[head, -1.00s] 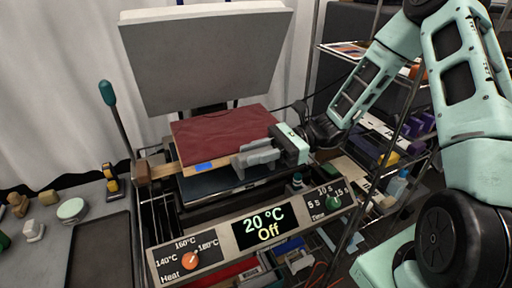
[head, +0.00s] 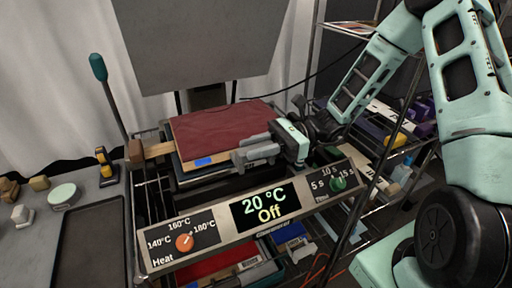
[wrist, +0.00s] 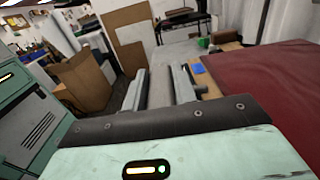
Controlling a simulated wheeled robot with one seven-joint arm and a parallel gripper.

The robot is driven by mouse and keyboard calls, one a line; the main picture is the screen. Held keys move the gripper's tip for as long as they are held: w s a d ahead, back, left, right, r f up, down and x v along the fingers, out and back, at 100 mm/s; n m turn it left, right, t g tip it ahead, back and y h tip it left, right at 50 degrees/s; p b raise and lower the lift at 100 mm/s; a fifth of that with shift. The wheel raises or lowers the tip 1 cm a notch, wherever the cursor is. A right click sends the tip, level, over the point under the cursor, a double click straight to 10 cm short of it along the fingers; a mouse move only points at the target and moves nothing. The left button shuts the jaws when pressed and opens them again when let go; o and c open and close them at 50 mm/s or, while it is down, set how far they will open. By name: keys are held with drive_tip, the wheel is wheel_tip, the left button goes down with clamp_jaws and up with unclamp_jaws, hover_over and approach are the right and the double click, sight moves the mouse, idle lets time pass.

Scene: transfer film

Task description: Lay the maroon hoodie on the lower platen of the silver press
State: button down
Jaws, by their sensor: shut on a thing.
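The maroon hoodie (head: 220,128) lies folded flat on a thin wooden board (head: 158,150) with a blue patch on its front edge. The board and hoodie are over the lower platen (head: 190,181) of the silver press, which is mostly covered; whether they touch it is hard to tell. The raised upper platen (head: 200,45) hangs open above. My gripper (head: 256,156) is at the board's front right, shut on its edge. In the wrist view the hoodie (wrist: 260,75) is to the right of the fingers (wrist: 165,88).
The press's control panel (head: 255,212) is in front, reading 20 °C and Off. A lever with a teal knob (head: 98,67) stands at left. A grey table (head: 95,235) with small items is at left. A shelf rack (head: 400,110) stands at right, near my arm.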

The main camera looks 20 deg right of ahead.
drive_tip(key=shift+f, duration=0.35)
idle(0.4)
drive_tip(key=c, duration=1)
unclamp_jaws()
drive_tip(key=shift+c, duration=0.2)
drive_tip(key=shift+d, duration=0.1)
